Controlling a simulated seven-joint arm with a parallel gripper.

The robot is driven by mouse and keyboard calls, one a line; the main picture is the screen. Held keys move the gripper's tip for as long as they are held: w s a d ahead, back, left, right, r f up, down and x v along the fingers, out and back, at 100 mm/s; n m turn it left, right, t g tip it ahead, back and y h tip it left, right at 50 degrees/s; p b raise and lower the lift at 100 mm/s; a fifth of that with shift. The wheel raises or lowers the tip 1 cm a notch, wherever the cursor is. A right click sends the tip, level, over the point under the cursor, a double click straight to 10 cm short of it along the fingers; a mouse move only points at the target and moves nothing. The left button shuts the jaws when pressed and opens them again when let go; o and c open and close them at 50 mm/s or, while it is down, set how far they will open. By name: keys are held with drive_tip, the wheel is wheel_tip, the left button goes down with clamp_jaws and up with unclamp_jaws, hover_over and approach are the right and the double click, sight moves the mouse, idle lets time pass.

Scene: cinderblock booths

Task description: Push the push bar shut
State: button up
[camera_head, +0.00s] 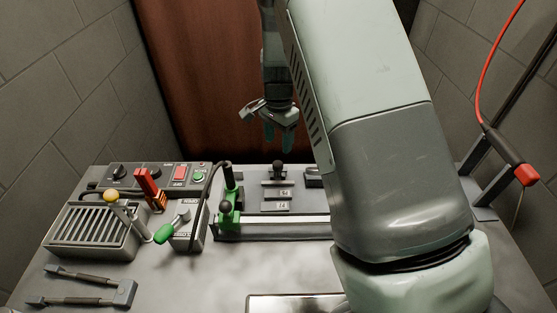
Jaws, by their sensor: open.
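Nothing in view is labelled as a push bar, so I cannot tell for certain which part it is. A long pale horizontal bar (280,228) runs along the front of a grey panel unit in the middle of the table; its right end is hidden behind my arm. A green upright fitting (230,200) stands at its left end. A U-shaped frame with two dark-gripped rods (85,289) lies at the front left. My gripper (281,135) hangs open and empty, fingers down, above the back of the table, apart from all these things.
A control box (150,174) with a red switch and knobs stands at the back left. A slatted grey box (92,230), a red-handled lever (147,185) and a green-handled lever (168,230) crowd the left. A bracket with a red end (526,175) is at right. Block walls flank the table.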

sight(278, 163)
wheel_tip(278, 163, down, 8)
drive_tip(key=shift+f, duration=0.25)
clamp_jaws()
idle(0.4)
